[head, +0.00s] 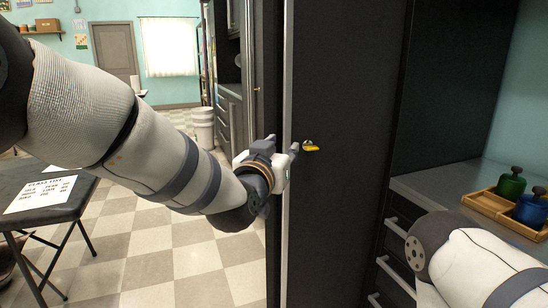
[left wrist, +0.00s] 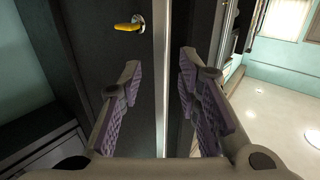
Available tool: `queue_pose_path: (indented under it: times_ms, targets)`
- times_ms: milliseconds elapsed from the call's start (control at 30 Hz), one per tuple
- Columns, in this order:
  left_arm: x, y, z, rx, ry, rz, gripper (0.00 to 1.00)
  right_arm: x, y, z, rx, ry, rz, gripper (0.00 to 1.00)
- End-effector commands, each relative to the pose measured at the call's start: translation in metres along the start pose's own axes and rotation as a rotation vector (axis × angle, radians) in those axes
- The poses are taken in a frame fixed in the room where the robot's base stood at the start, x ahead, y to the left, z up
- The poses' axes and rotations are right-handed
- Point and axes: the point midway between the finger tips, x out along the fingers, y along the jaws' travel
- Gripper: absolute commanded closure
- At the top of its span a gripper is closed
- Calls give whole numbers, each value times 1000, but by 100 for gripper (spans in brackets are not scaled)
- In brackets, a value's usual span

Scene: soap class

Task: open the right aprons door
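A tall dark door (head: 345,190) with a yellow handle (head: 312,148) and a pale metal edge strip (head: 288,220) stands in front of me. My left gripper (head: 284,147) is at the strip, just left of the handle and at about its height. In the left wrist view its fingers (left wrist: 160,65) are apart, with the metal strip (left wrist: 161,90) running between them and a gap on each side. The handle shows there at upper left (left wrist: 128,26). I cannot tell which aprons door this is. My right gripper is out of view; only my right arm shows.
At right, a counter (head: 420,188) with drawers below bears a wooden tray (head: 484,203) holding a green jar (head: 511,184) and a blue jar (head: 532,208). A black table (head: 60,212) with a paper stands at left. Checkered floor (head: 150,262) is free between.

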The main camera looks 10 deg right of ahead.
Motion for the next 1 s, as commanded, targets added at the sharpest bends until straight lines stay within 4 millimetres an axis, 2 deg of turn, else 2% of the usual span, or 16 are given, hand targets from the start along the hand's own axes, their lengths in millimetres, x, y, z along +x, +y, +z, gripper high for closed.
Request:
queue_pose_path:
  times_ms: [100,300,633,700,767,833,933,1000]
  targets:
    - [-30,0,-1,1,-1,1,69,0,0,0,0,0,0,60]
    - [-64,0,0,-1,0,0,69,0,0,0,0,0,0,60]
    - [-70,0,0,-1,0,0,69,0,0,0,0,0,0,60]
    - [-71,-2,6,-4,-13,-3,69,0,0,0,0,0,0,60]
    - [-74,-9,27,-13,-59,-11,69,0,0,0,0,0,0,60]
    - [-86,-24,75,-37,-166,-29,69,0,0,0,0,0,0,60]
    - [-121,-48,164,-86,-376,-65,69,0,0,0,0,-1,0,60]
    - [-157,-60,224,-123,-529,-91,69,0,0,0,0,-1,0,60]
